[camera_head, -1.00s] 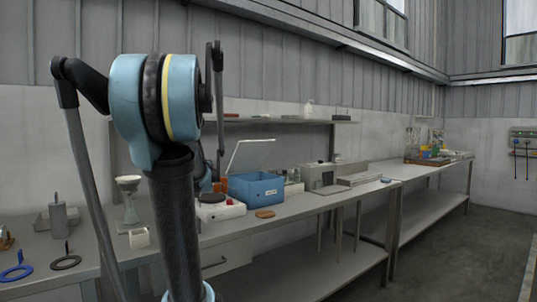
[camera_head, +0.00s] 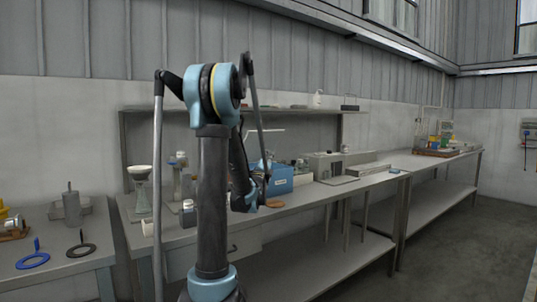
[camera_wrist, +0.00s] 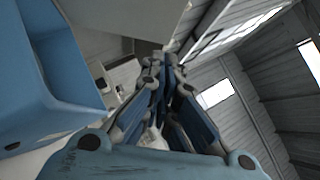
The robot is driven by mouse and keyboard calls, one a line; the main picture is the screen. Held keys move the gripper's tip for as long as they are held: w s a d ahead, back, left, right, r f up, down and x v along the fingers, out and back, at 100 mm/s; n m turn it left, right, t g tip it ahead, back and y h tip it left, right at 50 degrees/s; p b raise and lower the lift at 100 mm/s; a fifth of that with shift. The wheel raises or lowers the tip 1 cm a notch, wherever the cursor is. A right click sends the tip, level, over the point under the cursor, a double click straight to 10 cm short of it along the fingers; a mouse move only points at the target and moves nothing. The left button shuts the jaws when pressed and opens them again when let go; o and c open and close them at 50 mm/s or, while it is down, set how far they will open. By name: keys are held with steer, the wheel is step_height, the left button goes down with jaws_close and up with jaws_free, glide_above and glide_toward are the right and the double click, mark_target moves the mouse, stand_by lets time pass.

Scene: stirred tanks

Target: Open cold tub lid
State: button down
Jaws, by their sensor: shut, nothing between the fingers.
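The blue cold tub (camera_head: 281,181), with a small label on its front, stands on the long bench, its left part hidden behind my arm. Its thin pale lid (camera_head: 266,131) stands raised above the tub, with its upper edge showing beside my arm. In the wrist view the tub's blue wall (camera_wrist: 50,75) fills the left side, close by. My gripper (camera_wrist: 165,62) is shut and empty, apart from the tub wall and to its right in that view. In the head view my arm hides the fingers.
A grey boxy instrument (camera_head: 327,165) stands right of the tub. A pale funnel-topped stand (camera_head: 142,183) is on the left. Bench space at the front right is bare. A shelf runs above.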

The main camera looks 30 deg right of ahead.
mark_target(271, 135)
steer(key=shift+w+d+r, duration=0.9)
steer(key=shift+w+r, duration=0.1)
steer(key=shift+w, duration=0.4)
steer(key=shift+w+d+r, duration=0.85)
steer(key=shift+w+r, duration=0.2)
steer(key=shift+w, duration=0.4)
steer(key=shift+w+d+r, duration=0.9)
steer(key=shift+w+r, duration=0.1)
steer(key=shift+w, duration=0.4)
